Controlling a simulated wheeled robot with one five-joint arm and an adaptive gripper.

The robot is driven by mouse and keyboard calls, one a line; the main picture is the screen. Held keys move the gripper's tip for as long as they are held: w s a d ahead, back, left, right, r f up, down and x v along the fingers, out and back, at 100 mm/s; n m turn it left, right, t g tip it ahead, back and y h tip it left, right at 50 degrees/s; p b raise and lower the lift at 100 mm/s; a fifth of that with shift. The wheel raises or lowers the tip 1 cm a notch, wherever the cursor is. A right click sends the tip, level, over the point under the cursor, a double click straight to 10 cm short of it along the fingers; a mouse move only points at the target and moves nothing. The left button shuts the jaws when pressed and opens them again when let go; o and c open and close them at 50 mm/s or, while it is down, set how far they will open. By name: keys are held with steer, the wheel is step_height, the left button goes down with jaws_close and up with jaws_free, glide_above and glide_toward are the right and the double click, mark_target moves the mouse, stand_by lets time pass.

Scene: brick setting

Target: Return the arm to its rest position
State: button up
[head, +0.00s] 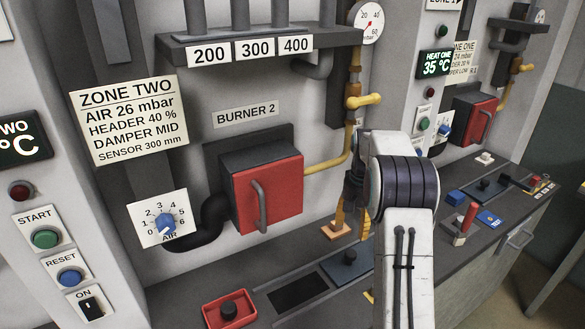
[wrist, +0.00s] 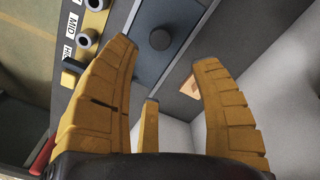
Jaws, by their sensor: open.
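My white arm (head: 408,250) rises from the lower edge of the head view and bends at a dark ribbed joint, reaching over the ledge below the burner 2 panel. My gripper (head: 354,214) hangs past that joint, partly hidden by the arm. In the wrist view my gripper (wrist: 166,58) has its yellow fingers wide apart with nothing between them. Beyond the fingers lie a blue-grey plate (head: 344,273) with a dark knob (wrist: 160,39) and a small orange piece (head: 335,232). The orange piece also shows in the wrist view (wrist: 190,88), beside the right finger.
A red burner box (head: 283,191) with a handle stands out from the wall left of my gripper. A yellow gas pipe (head: 326,166) with a valve runs close behind it. A red tray (head: 227,325) lies front left. A red-handled block (head: 466,221) stands on the right ledge.

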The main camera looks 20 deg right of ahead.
steer(key=shift+w+f+n, duration=0.15)
steer(key=shift+f+n, duration=0.35)
steer(key=shift+f, duration=0.2)
steer(key=s+a+f+g, duration=0.1)
steer(key=s+a+f, duration=0.3)
steer(key=s, duration=0.5)
steer(key=s+a+r+n+t, duration=0.2)
steer(key=s+a+r, duration=0.5)
steer(key=s, duration=0.2)
steer(key=s+a+r+n+t, duration=0.3)
steer(key=s+a+r, duration=0.4)
steer(key=s, duration=0.3)
steer(key=shift+s+a+r+n, duration=0.3)
steer(key=shift+a+r, duration=0.1)
steer(key=shift+a, duration=0.4)
